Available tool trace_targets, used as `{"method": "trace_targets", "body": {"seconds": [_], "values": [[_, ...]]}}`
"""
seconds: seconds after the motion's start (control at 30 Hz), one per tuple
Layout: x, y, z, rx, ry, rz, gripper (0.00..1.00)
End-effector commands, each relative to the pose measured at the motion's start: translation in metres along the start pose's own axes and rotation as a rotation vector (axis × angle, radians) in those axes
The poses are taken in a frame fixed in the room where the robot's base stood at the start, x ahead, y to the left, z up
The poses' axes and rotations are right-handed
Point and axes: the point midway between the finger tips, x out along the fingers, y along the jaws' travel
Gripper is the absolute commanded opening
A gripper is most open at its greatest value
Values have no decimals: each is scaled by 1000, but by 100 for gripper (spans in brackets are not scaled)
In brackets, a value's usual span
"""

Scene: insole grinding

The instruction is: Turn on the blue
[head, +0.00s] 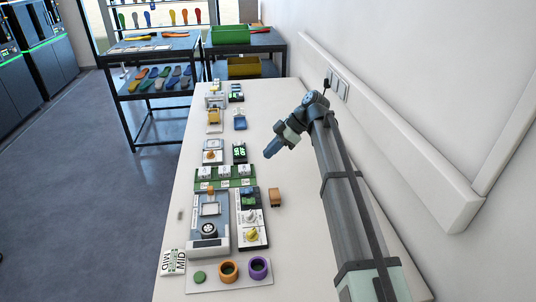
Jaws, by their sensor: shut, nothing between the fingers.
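My gripper (270,151) is shut and empty, and hangs in the air above the white table (285,225), to the right of the row of devices. Its arm reaches in from the lower right. A small blue device (239,123) sits on the table, to the upper left of my gripper. Another blue part (248,194) sits at the top of a black and white control panel (250,228), below my gripper in the picture. Whether either blue part is on is too small to tell. My gripper appears apart from both.
A device with a green display (240,152) stands left of my gripper. A green rack (225,184), a brown block (275,197) and coloured rings (228,271) are nearer. A white wall (440,80) bounds the right. Dark racks with insoles (155,85) stand behind.

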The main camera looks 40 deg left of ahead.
Motion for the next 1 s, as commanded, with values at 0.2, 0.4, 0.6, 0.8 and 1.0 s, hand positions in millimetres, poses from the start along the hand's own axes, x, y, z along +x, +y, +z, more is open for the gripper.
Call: {"method": "trace_targets", "body": {"seconds": [0.2,0.4,0.6,0.8,1.0], "values": [[0,0,0,0,0,0,0],[6,1,-1,-1,-54,0,0],[9,1,0,0,-101,2,0],[9,1,0,0,-100,2,0],[18,1,1,1,-100,1,0]]}}
